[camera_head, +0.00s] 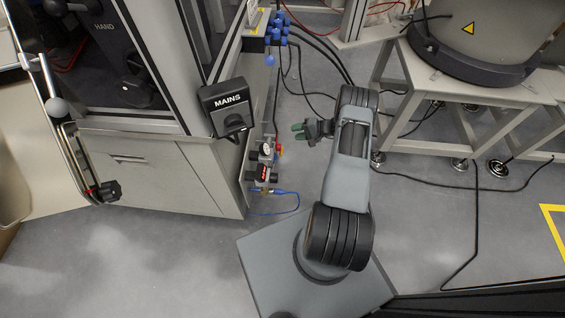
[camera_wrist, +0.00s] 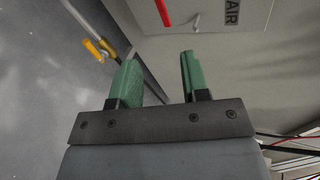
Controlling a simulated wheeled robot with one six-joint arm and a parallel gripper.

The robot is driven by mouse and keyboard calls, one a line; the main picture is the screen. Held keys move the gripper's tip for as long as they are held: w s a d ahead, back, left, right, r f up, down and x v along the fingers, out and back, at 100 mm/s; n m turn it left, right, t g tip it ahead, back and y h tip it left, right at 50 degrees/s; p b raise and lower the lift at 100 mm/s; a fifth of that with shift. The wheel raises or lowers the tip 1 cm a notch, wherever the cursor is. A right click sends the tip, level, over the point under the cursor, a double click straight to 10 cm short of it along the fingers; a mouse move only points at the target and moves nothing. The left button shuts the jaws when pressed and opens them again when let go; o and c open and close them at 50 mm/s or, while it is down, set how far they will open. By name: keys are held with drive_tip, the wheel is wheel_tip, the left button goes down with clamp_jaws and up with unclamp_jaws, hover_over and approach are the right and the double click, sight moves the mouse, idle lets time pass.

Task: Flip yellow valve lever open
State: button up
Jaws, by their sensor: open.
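In the wrist view the yellow valve lever (camera_wrist: 93,49) shows at the upper left, beside a metal pipe (camera_wrist: 92,18). It lies to the left of my gripper (camera_wrist: 160,58) and apart from it. The gripper's two green fingers are spread with nothing between them. In the head view my gripper (camera_head: 305,129) points left toward the cabinet side, apart from the fittings there. I cannot make out the yellow lever in the head view.
A red bar (camera_wrist: 162,11) lies ahead of the fingers near a panel marked AIR (camera_wrist: 232,13). In the head view a gauge and regulator group (camera_head: 265,160) sits by the cabinet (camera_head: 160,165), with a blue hose (camera_head: 290,209) below. A metal stand (camera_head: 455,85) is at the right.

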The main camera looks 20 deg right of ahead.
drive_tip(key=s+d+f+m+t+h+b, duration=0.1)
drive_tip(key=s+d+f+m+t+b, duration=0.1)
drive_tip(key=f, duration=0.7)
drive_tip(key=s+d+f+m+t+h+b, duration=0.1)
drive_tip(key=s+f+t+b, duration=0.15)
drive_tip(key=f, duration=0.75)
drive_tip(key=shift+b+x, duration=2.5)
drive_tip(key=shift+x, duration=4.3)
drive_tip(key=shift+r, duration=0.2)
drive_tip(key=shift+c, duration=0.3)
